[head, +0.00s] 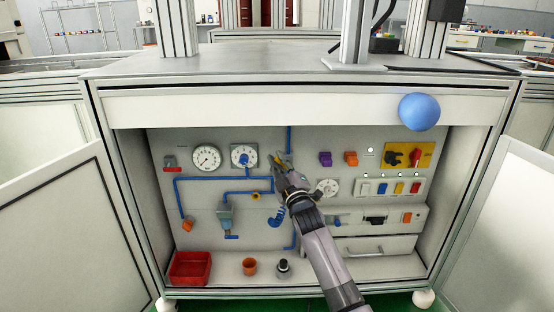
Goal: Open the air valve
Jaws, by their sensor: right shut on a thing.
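The inside of the white cabinet shows a grey panel (340,215) with blue air pipes (205,178). My right gripper (280,161) reaches up from the lower right to the panel's middle, beside a vertical blue pipe (289,139). It is shut on a small yellow part, which looks like the air valve's handle (276,158). The gripper hides most of that valve, so how far it is turned cannot be told. My left gripper is not in view.
Two gauges (206,158) (243,156) sit left of the gripper; another gauge (327,187) is right of it. A red bin (190,268) and an orange cup (249,266) stand on the cabinet floor. Open doors (75,230) flank the cabinet. A blue ball (419,112) shows at the upper right.

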